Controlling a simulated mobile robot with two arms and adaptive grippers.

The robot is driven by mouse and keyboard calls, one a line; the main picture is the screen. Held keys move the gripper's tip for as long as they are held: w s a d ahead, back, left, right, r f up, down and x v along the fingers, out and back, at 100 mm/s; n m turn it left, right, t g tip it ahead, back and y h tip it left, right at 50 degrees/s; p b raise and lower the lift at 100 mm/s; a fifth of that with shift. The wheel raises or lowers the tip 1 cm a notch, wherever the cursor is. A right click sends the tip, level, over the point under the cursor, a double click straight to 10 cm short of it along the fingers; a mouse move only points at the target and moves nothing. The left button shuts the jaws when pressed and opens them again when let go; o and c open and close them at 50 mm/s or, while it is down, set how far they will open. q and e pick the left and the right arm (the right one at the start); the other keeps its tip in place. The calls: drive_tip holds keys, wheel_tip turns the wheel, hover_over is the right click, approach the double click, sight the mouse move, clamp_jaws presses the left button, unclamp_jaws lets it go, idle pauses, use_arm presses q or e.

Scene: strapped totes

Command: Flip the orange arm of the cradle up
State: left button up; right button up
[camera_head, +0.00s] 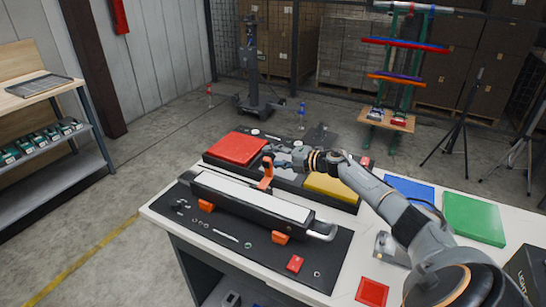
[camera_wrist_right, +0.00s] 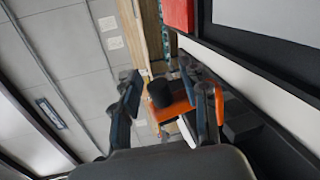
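The cradle is a long black bed (camera_head: 232,203) holding a white-topped bar (camera_head: 250,196), lying diagonally on a dark mat. Its orange arm (camera_head: 266,172) stands upright at the back edge, near the middle. In the right wrist view an orange part with a black knob (camera_wrist_right: 160,94) shows between my fingers. My right gripper (camera_head: 271,156) is at the top of the orange arm. In the wrist view its fingers (camera_wrist_right: 158,74) are spread apart, with a gap beside the knob; contact is not clear. My left gripper is not in view.
Orange blocks (camera_head: 281,238) sit along the cradle's front. Behind are a red pad (camera_head: 236,148) and a yellow pad (camera_head: 331,187).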

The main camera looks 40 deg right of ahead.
drive_tip(key=v, duration=1.2)
drive_tip(key=shift+f, duration=0.1)
idle(0.5)
